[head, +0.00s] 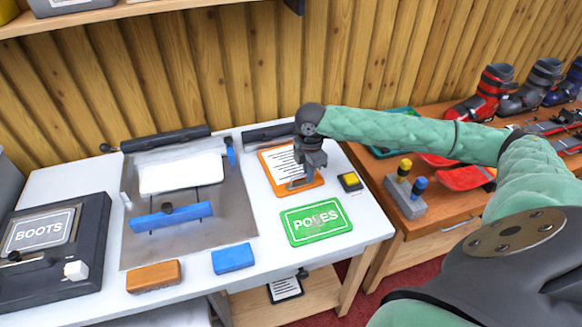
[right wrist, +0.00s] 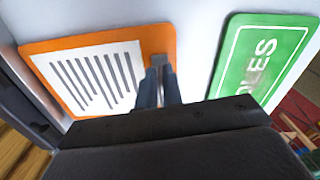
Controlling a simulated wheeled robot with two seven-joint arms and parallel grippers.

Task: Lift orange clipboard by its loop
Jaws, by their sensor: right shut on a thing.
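The orange clipboard (head: 266,160) lies on the white bench at the back right, with a white printed sheet on it. It also shows in the right wrist view (right wrist: 100,42). My right gripper (head: 297,185) is over the clipboard's front right part. In the right wrist view its fingers (right wrist: 159,82) are shut on the small grey loop (right wrist: 160,60) at the clipboard's edge. The clipboard looks flat on or very close to the bench; I cannot tell if there is a gap. My left gripper is not in view.
A green POLES sign (head: 316,222) lies just in front of the clipboard. A yellow-button box (head: 349,181) is to its right. A metal plate with a blue bar (head: 172,217) is to the left. Orange (head: 153,276) and blue (head: 233,258) blocks lie at the front.

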